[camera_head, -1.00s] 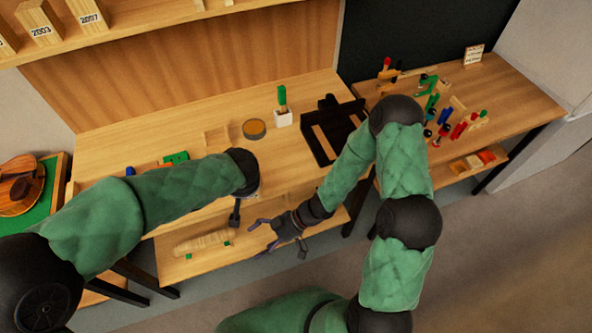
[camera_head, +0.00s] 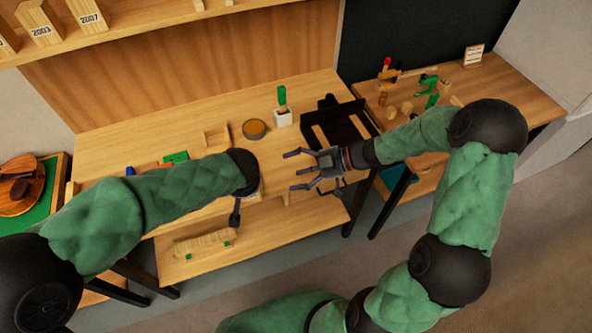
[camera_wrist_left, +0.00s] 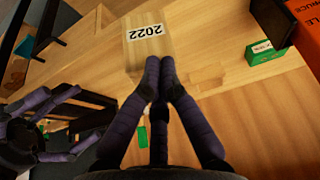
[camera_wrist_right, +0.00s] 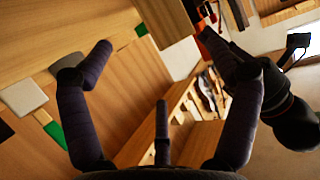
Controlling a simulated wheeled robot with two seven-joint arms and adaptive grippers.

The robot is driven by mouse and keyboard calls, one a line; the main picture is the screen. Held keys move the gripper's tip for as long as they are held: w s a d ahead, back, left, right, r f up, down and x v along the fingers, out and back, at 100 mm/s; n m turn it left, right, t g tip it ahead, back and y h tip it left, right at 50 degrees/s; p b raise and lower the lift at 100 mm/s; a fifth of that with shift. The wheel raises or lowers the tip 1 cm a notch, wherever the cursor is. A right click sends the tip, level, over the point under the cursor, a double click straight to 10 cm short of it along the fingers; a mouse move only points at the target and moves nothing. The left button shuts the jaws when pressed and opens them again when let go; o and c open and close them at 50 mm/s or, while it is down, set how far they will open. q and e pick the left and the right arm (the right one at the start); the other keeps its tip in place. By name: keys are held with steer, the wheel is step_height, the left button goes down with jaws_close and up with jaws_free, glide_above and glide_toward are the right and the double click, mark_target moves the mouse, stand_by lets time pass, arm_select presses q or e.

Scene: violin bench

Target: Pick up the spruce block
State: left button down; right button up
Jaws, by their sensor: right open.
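A pale wooden block with a "2022" label, apparently the spruce block (camera_wrist_left: 135,58), shows at the top of the left wrist view. A pale block, probably the same one, is at the top of the right wrist view (camera_wrist_right: 168,22). In the head view my left forearm and wrist hide most of that spot. My left gripper (camera_wrist_left: 160,62) has its fingers together in front of the block; touching cannot be told. My right gripper (camera_head: 293,172) is open and empty, to the right of my left wrist, over the bench's front edge. It also shows in the left wrist view.
A wooden piece lies on the lower shelf (camera_head: 275,245). A side table (camera_head: 515,100) with small parts stands right.

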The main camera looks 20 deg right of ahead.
steer(key=shift+a+f, duration=0.1)
steer(key=shift+a, duration=0.05)
steer(key=x, duration=1.1)
steer(key=shift+w+a+f, duration=0.2)
steer(key=shift+a, duration=0.1)
steer(key=c, duration=0.9)
arm_select(q)
steer(key=shift+r, duration=0.6)
steer(key=v, duration=1.2)
